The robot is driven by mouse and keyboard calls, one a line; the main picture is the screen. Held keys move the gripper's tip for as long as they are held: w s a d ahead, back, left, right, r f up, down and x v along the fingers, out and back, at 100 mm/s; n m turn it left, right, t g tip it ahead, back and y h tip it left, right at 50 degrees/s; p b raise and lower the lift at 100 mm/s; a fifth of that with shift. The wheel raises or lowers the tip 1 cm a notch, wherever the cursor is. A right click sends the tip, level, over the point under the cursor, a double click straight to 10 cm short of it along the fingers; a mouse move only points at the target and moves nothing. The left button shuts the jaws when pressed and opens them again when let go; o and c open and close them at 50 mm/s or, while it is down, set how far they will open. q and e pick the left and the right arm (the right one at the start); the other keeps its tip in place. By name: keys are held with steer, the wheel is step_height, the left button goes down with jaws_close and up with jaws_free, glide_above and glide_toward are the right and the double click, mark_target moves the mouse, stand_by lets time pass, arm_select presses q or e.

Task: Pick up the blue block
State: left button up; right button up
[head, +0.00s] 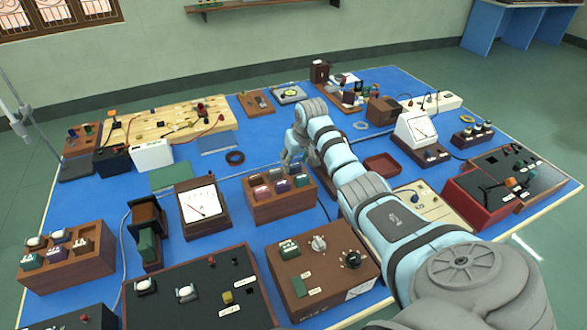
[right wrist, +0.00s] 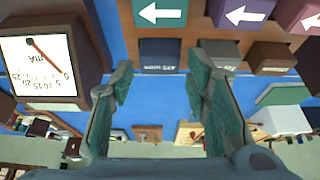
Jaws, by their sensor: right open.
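A wooden block holder (head: 284,211) with several small coloured blocks stands mid-table in the head view. In the right wrist view a dark blue block (right wrist: 158,56) with a faint label shows at the upper middle, ahead of the fingertips. My right gripper (right wrist: 170,78) is open, with nothing between its fingers. In the head view the gripper (head: 291,156) is just behind the holder, partly hidden by my arm. My left gripper is out of view.
Blocks with white arrows, one teal (right wrist: 160,12) and one purple-blue (right wrist: 240,12), sit beside the dark blue one. A framed meter (right wrist: 40,60) stands close on the left of the wrist view. A control box (head: 320,270) stands in front of the holder; the blue table is crowded.

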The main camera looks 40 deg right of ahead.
steer(key=shift+x, duration=1.05)
steer(key=shift+s+r, duration=0.1)
steer(key=shift+s, duration=0.05)
steer(key=shift+c, duration=0.2)
steer(key=c, duration=0.8)
steer(key=shift+r, duration=0.1)
steer(key=shift+c, duration=0.2)
